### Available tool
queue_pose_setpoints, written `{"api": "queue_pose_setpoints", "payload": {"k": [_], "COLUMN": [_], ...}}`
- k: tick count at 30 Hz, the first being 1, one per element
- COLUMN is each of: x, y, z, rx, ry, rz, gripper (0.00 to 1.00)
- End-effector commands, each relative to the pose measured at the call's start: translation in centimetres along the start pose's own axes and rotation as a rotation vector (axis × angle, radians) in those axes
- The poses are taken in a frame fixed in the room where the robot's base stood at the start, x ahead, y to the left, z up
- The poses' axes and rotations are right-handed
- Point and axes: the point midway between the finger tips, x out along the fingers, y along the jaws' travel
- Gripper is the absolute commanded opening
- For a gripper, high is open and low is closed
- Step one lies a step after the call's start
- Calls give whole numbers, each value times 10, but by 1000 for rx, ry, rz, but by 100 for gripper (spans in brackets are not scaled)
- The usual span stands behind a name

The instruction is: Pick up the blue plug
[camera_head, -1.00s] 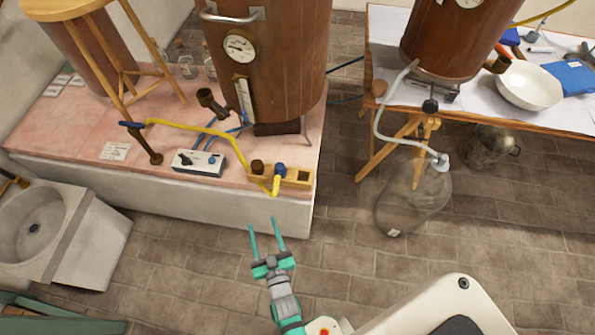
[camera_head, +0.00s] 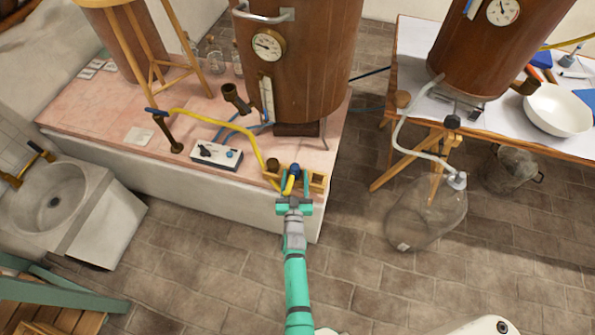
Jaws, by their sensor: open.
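The blue plug (camera_head: 294,169) stands in a small wooden holder (camera_head: 318,182) at the front right corner of the pink-topped platform. A yellow hose (camera_head: 250,138) runs to the holder, and its end shows just in front of the plug. My gripper (camera_head: 294,180) is at the holder with its teal fingers apart, one on each side of the plug in the picture. It holds nothing that I can see. Whether the fingers touch the plug or the hose end is too small to tell. The lower part of the plug is hidden.
A dark round piece (camera_head: 272,165) sits beside the plug in the holder. A switch box (camera_head: 216,155) is to the left. A large copper-brown vessel (camera_head: 300,65) stands behind. Brick floor in front is open.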

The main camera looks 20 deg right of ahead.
Motion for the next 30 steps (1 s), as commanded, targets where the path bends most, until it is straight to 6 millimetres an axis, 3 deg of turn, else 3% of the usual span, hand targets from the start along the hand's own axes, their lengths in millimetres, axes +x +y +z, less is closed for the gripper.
{"api": "queue_pose_setpoints", "payload": {"k": [8,18,28,29,30], "x": [18,59,65,65,65], "y": [-1,-3,-3,-3,-3], "z": [0,0,1,1,1], "rx": [0,0,1,1,1], "ry": [-1,-2,-3,-2,-2], "rz": [-2,-5,-5,-5,-5], "gripper": [51,51,51,48,39]}}
